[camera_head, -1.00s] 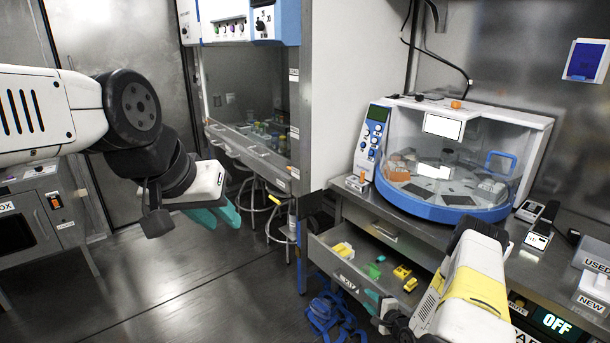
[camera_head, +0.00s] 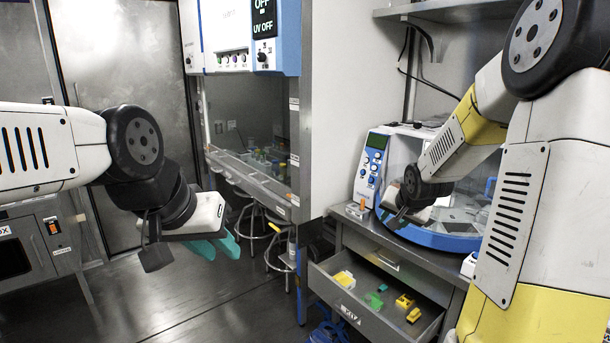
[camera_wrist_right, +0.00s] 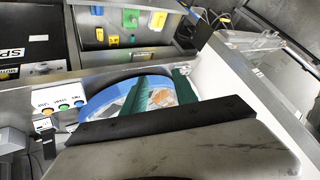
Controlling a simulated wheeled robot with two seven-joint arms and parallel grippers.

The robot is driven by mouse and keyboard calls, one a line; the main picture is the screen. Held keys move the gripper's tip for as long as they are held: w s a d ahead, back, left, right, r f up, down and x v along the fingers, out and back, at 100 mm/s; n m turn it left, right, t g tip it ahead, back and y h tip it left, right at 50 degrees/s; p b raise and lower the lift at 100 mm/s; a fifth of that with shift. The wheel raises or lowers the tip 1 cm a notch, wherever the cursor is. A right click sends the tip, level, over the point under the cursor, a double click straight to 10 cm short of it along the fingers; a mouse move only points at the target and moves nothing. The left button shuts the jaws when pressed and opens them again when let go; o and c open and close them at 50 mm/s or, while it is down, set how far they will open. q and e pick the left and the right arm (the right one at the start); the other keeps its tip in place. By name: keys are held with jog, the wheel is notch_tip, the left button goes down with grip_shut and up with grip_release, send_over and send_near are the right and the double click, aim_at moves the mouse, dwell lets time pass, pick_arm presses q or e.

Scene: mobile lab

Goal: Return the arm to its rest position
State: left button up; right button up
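My right arm (camera_head: 530,190), white and yellow, is raised and folded at the right of the head view. Its dark wrist (camera_head: 425,190) hangs in front of the clear-lidded machine with a blue base rim (camera_head: 440,238). In the wrist view my right gripper (camera_wrist_right: 160,88) has two green fingers apart with nothing held, and the blue rim (camera_wrist_right: 95,108) shows behind them. My left arm (camera_head: 50,150) reaches in from the left. Its gripper (camera_head: 215,246) has two teal fingers apart and empty, over the floor.
An open drawer (camera_head: 340,310) below the machine holds yellow and green pieces; it also shows at the top of the wrist view (camera_wrist_right: 90,55). A white wall panel (camera_head: 355,110) stands left of the machine. A cabinet with a work bay (camera_head: 250,180) and stools are behind. Floor is clear at centre left.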

jog(key=s+a+r+n, duration=0.2)
jog(key=s+a+r, duration=0.1)
jog(key=s, duration=0.6)
jog(key=s+a+r+n+g+y, duration=0.1)
jog(key=s+a+r+n, duration=0.1)
jog(key=s, duration=0.7)
jog(key=s+a+r+n+g+y, duration=0.1)
jog(key=s+a+r, duration=0.3)
jog(key=s, duration=0.6)
jog(key=shift+a+r+n, duration=0.25)
jog(key=shift+r+n, duration=0.35)
jog(key=shift+r, duration=0.3)
